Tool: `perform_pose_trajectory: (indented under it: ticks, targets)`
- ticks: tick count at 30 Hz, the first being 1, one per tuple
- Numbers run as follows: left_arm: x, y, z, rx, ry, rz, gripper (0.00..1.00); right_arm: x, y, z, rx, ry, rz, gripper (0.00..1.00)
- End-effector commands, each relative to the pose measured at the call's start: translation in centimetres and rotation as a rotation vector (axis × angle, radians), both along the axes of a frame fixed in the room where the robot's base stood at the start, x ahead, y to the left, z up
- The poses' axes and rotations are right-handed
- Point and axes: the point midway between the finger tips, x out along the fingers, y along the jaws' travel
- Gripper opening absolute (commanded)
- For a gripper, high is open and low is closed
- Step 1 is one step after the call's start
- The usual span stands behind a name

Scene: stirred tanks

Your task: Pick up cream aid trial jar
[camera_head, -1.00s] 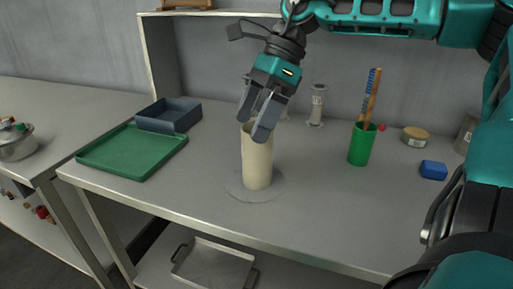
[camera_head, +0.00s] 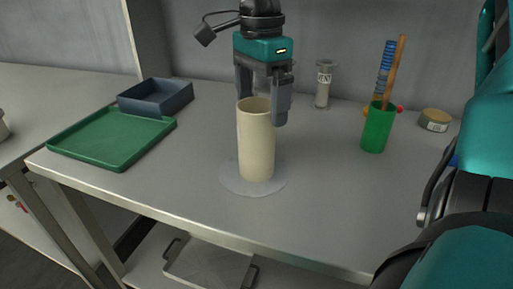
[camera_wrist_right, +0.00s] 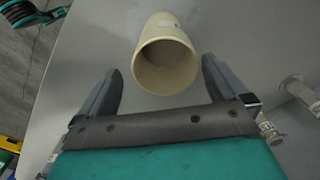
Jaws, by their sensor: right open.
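The cream jar (camera_head: 256,145) is a tall open-topped cylinder standing upright on a round grey disc (camera_head: 232,180) on the bench. My right gripper (camera_head: 262,108) points down at the jar's rim. Its fingers are apart, one to the left of the rim and one to the right, with the jar in front of part of them. In the right wrist view, the jar (camera_wrist_right: 166,58) shows its empty-looking opening beyond and between the two open fingers (camera_wrist_right: 160,85). No contact shows there. My left gripper is not in view.
A green tray (camera_head: 110,140) and a blue-grey bin (camera_head: 155,97) lie to the left. A green cup (camera_head: 377,130) with a brush stands right, near a round lidded tin (camera_head: 434,120). A labelled grey vessel (camera_head: 323,85) stands behind. Bench space in front of the jar is clear.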

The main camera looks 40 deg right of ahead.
Motion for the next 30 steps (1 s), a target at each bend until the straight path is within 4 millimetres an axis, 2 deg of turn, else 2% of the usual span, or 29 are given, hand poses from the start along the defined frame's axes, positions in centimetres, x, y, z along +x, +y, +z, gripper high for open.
perform_pose_trajectory:
  ticks: [5,12,22,30]
  targets:
    - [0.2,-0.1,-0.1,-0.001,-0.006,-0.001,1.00,0.2,0.1,-1.6,0.001,0.002,0.000,1.00]
    - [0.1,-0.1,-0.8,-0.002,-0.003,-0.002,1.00,0.6,0.2,-5.0,0.001,0.002,0.000,1.00]
    - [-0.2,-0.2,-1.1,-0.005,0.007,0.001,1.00,0.7,0.2,-5.6,0.001,-0.002,-0.001,1.00]
    - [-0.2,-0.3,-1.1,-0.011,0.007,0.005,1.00,0.7,0.2,-5.5,0.001,-0.002,-0.001,0.74]
